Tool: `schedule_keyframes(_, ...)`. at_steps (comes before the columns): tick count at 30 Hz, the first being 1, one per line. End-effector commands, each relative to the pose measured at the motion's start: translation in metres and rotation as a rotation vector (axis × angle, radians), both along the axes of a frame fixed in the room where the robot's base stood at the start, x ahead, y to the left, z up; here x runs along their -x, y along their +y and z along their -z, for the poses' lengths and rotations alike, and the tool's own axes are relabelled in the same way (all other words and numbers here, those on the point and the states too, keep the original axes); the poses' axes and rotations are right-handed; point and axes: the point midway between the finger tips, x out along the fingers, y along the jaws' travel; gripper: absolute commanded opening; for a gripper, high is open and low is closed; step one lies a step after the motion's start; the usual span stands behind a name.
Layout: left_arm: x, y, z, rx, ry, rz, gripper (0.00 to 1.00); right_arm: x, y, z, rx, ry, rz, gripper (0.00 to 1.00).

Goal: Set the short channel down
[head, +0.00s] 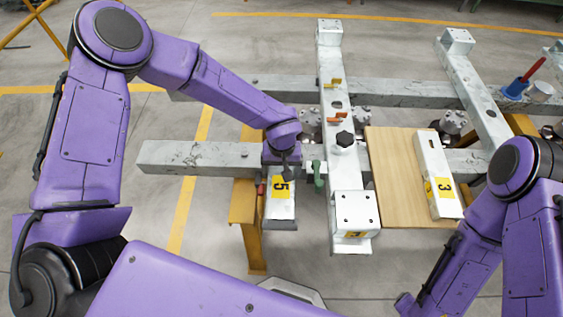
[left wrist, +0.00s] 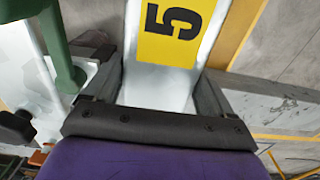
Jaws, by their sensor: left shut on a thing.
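A short white channel (head: 281,213) with a yellow label "5" sits between the fingers of my left gripper (head: 282,168). In the left wrist view the channel (left wrist: 165,85) runs away from the camera, with a dark finger of the left gripper (left wrist: 158,95) along each side. The gripper is shut on it near its rear end. The channel is by the long grey beam and the yellow stand; I cannot tell whether it touches either. Another short white channel (head: 433,165), labelled "3", lies on a wooden board. My right arm shows at lower right, but its gripper is not visible.
A white cross beam (head: 335,110) with a black knob (head: 344,139) and orange clamps stands just right of the held channel. A green handle (head: 318,175) is close beside it. The wooden board (head: 395,185) has bare room on its left. A blue cup (head: 515,88) stands at far right.

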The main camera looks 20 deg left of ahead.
Motion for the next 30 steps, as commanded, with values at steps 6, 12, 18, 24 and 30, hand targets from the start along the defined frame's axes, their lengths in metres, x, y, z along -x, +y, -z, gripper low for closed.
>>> schedule_keyframes(6,0.0,-0.001,0.028,0.0,-0.001,0.001,0.0,0.0,0.0,-0.003,0.0,0.0,0.0,0.68)
schedule_keyframes(12,-0.001,-0.001,0.036,0.002,-0.004,0.001,0.0,0.0,0.0,-0.004,0.0,0.0,0.0,0.68)
schedule_keyframes(18,-0.001,-0.001,0.037,0.002,-0.003,0.001,0.0,0.0,0.0,-0.003,0.0,0.0,0.0,0.68)
schedule_keyframes(24,0.0,0.0,0.04,0.0,0.0,0.001,1.0,0.0,0.0,-0.002,0.0,0.0,0.0,0.68)
schedule_keyframes(30,0.0,0.0,0.037,0.0,-0.001,0.002,1.0,0.0,0.0,-0.003,0.0,0.0,0.0,0.68)
